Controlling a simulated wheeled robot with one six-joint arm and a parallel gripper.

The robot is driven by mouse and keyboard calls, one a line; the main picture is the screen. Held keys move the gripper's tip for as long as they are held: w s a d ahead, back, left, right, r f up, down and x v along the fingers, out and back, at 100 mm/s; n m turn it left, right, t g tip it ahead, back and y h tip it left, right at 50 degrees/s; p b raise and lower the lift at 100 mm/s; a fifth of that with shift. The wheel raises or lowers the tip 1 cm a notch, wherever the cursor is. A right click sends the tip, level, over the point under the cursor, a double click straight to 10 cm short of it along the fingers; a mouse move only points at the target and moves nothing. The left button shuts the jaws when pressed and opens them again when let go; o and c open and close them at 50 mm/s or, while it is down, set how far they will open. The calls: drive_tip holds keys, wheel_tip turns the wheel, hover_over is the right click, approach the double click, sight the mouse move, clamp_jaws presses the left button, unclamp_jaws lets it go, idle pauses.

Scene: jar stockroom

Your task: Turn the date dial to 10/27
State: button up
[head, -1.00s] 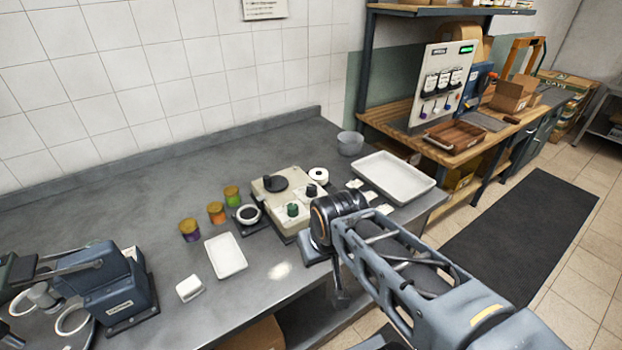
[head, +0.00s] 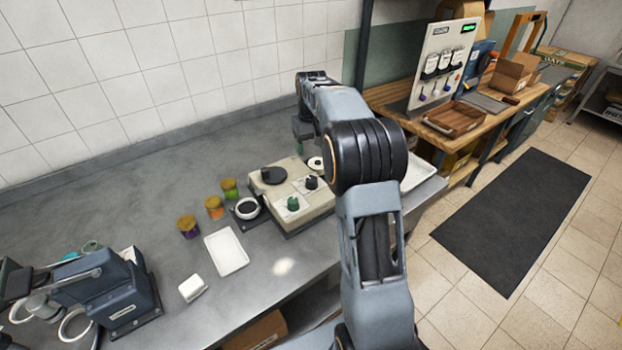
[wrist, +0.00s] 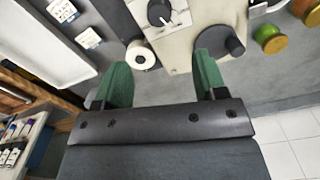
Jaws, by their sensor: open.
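A beige device (head: 288,217) stands on the grey bench and carries a large black knob (head: 273,175), a small black knob (head: 311,182) and a green knob (head: 292,203). The wrist view shows the small black knob (wrist: 160,13) with a pale pointer line, and the large knob (wrist: 222,42). I cannot tell which is the date dial, and the markings are too small to read. My gripper (wrist: 162,62) is open and empty, its green fingers spread above the bench near the device's back side. In the head view, one green finger (head: 302,130) shows; my arm hides the rest.
A white roll (wrist: 140,56) lies beside the device, close to my fingers in the wrist view. A white tray (head: 420,175) is to the right, partly behind my arm. Several lidded jars (head: 214,207) and a scale-like pad (head: 247,208) stand left of the device.

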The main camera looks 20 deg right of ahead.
sight(312, 178)
wheel_tip(312, 178, down, 14)
drive_tip(key=shift+w+d+r+p, duration=0.1)
drive_tip(key=shift+w+d+p, duration=0.05)
drive_tip(key=shift+p, duration=0.6)
drive_tip(key=c, duration=0.9)
